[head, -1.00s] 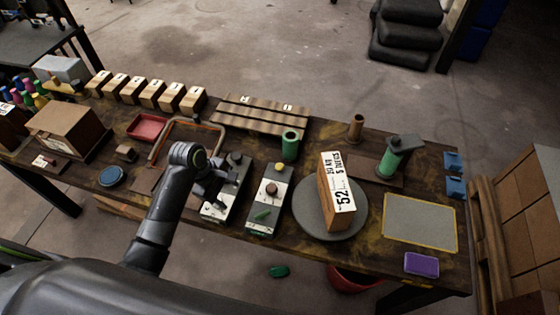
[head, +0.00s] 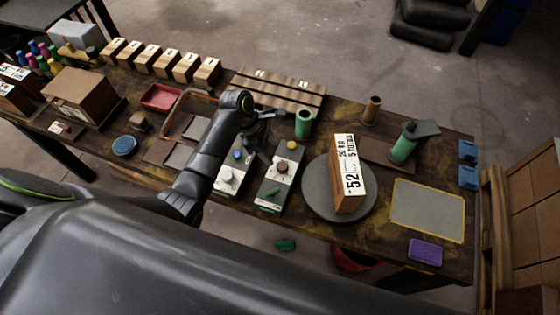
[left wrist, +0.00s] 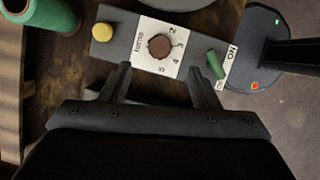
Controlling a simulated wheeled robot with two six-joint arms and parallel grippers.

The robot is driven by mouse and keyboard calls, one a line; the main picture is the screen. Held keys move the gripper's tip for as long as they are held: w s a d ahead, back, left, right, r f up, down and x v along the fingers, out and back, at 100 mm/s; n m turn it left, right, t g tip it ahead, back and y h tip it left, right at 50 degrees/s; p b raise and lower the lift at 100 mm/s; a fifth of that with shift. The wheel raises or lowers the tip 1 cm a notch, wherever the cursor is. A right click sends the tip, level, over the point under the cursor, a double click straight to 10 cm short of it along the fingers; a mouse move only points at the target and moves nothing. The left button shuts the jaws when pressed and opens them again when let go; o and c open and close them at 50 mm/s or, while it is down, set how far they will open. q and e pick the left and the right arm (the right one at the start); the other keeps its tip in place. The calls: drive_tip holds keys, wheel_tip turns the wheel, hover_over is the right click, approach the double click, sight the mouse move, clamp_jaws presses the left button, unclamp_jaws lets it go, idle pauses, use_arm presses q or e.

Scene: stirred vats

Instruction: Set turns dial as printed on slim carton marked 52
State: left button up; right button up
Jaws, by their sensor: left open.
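The slim carton marked 52 (head: 349,175) stands on a grey round plate (head: 313,193); its white label seems to read "5 TURNS". A grey control box has a white panel with a brown dial (head: 281,166), a yellow button (head: 292,145) and a green lever (head: 270,193). In the left wrist view this dial (left wrist: 160,46) sits beside the word TURNS and printed numbers; I cannot surely read its setting. My left gripper (head: 262,148) is open beside this box. In the left wrist view its fingers (left wrist: 160,72) are apart, below the dial and empty. My right gripper is not in view.
A second control box with a white dial (head: 227,175) and blue button stands just left. A green cylinder (head: 303,123) stands behind the dial box. A grey mat (head: 428,208) and purple block (head: 425,251) lie at right. Wooden blocks line the back left.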

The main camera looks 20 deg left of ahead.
sight(282, 165)
use_arm(q)
drive_tip(key=x, duration=0.8)
drive_tip(key=shift+w+f, duration=0.1)
drive_tip(key=c, duration=1)
